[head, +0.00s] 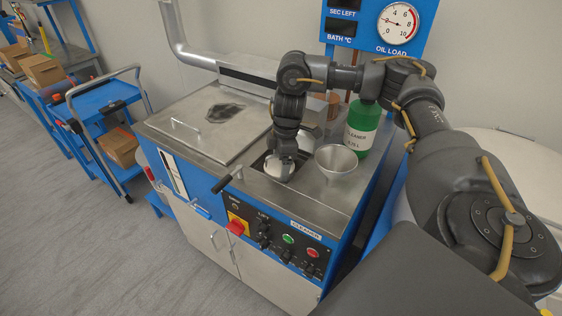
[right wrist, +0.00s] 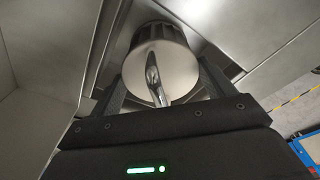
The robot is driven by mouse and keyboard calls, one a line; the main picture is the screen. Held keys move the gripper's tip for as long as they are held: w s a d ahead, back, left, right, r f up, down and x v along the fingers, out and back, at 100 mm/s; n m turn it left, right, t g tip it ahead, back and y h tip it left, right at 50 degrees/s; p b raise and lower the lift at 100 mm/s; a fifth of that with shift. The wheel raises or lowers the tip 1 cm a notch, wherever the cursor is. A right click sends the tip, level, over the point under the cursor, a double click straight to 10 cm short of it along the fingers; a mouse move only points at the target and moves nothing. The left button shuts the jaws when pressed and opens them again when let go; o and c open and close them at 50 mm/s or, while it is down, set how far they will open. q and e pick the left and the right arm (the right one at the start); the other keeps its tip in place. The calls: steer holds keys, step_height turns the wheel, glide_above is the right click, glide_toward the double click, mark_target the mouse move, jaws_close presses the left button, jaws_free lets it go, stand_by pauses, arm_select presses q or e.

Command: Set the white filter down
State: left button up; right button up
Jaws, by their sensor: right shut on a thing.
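The white filter (head: 277,169) is a pale round piece under my right gripper (head: 282,155) in the head view. It is at a dark square opening in the steel top of the washing machine (head: 310,198). In the right wrist view the filter (right wrist: 178,68) shows a round pale end with a shiny bent handle. Both fingers of my right gripper (right wrist: 160,88) flank it, and the gripper is shut on it. Metal walls surround it there. How deep it sits, and whether it touches anything below, I cannot tell. My left gripper is out of view.
A steel funnel (head: 337,160) stands just right of the opening, with a green cleaner bottle (head: 362,128) behind it. A closed lid (head: 205,130) with a dark stain is at left. Control knobs and a black-handled lever (head: 228,180) are at the front. A blue cart (head: 105,95) stands further left.

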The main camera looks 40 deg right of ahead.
steer(key=o, duration=1)
steer(key=shift+f, duration=0.1)
steer(key=r+p, duration=0.1)
steer(key=r, duration=0.3)
steer(key=d+r+p, duration=0.1)
steer(key=r, duration=0.3)
steer(key=r+p, duration=0.1)
steer(key=r, duration=0.3)
steer(key=shift+s+d+r, duration=0.15)
steer(key=shift+s, duration=0.15)
